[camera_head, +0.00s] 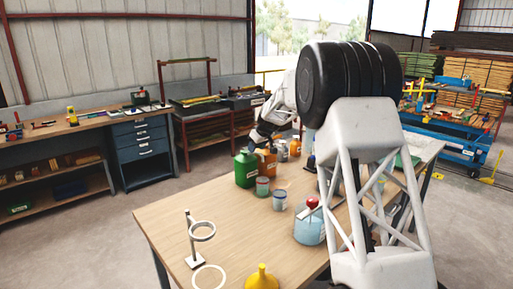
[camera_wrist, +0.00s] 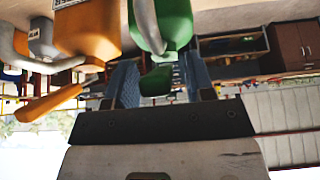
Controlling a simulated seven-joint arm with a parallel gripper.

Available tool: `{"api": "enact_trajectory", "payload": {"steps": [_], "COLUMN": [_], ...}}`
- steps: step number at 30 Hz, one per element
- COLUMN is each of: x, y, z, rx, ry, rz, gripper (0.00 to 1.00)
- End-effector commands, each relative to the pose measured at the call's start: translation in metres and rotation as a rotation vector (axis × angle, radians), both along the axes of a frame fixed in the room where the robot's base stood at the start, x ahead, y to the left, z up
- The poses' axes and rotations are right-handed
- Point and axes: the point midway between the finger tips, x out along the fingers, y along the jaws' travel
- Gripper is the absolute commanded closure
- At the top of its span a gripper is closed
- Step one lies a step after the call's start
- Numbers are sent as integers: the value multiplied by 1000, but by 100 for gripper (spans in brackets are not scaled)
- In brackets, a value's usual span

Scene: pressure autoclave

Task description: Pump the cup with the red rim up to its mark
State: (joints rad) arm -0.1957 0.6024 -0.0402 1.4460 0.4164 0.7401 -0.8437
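A cup (camera_head: 263,186) with what looks like a reddish rim stands on the table beside the green can. A second grey cup (camera_head: 280,200) stands just in front of it. Their marks are too small to read. My gripper (camera_head: 256,141) is above the green can (camera_head: 245,170) and the orange can (camera_head: 266,164), partly hidden by my arm. In the wrist view, which looks upside down, the green can (camera_wrist: 175,25) and orange can (camera_wrist: 88,30) are close. The gripper fingers (camera_wrist: 160,85) are apart, with the green spout between them; contact cannot be told.
A clear blue container (camera_head: 307,231) with a red knob stands mid-table. A ring stand (camera_head: 194,240), a white ring (camera_head: 209,277) and a yellow funnel (camera_head: 262,278) are at the front. The left part of the wooden table is mostly clear. My arm hides the right side.

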Motion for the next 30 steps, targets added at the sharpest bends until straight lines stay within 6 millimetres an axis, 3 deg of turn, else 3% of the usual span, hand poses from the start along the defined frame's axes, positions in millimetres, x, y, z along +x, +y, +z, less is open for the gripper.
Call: {"api": "enact_trajectory", "payload": {"steps": [11, 30], "x": [-3, -25], "y": [-3, -25], "z": [7, 63], "rx": [-1, 0], "ry": [-1, 0], "rz": [0, 0], "gripper": [51, 51]}}
